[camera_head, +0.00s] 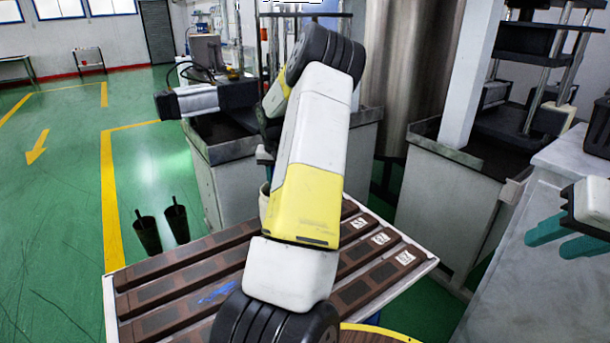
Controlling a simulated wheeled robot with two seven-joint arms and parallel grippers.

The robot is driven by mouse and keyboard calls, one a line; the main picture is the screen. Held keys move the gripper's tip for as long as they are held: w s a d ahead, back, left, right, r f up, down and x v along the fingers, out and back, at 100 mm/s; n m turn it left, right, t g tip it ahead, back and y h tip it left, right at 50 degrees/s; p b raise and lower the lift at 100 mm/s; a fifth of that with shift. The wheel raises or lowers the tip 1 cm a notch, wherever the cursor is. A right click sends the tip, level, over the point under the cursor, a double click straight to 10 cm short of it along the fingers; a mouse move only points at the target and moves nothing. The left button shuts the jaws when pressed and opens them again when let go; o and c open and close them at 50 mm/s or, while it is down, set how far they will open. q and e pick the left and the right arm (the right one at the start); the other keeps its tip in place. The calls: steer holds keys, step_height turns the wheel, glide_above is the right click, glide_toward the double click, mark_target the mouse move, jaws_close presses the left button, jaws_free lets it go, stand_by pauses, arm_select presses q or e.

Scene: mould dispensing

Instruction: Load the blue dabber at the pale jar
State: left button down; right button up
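A pale jar (265,200) shows as a narrow strip behind the left side of my yellow and white arm, which hides most of it. A dark gripper part and a bit of teal finger of my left gripper (268,172) show just above the jar's mouth. The arm covers the rest, so its opening and anything held are hidden. I cannot make out the blue dabber. My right gripper (548,246), with two teal fingers apart and nothing seen between them, is at the right edge over the grey counter, away from the jar.
A white-edged tray (112,300) holds brown mould bars with white code labels and a blue smear (217,293). Two dark pots (148,235) stand on the green floor at left. Grey machine cabinets (450,205) stand behind. A grey counter (510,290) lies at right.

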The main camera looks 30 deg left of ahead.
arm_select(q)
steer(key=shift+f, duration=0.45)
stand_by(1.0)
steer(key=shift+r, duration=3.6)
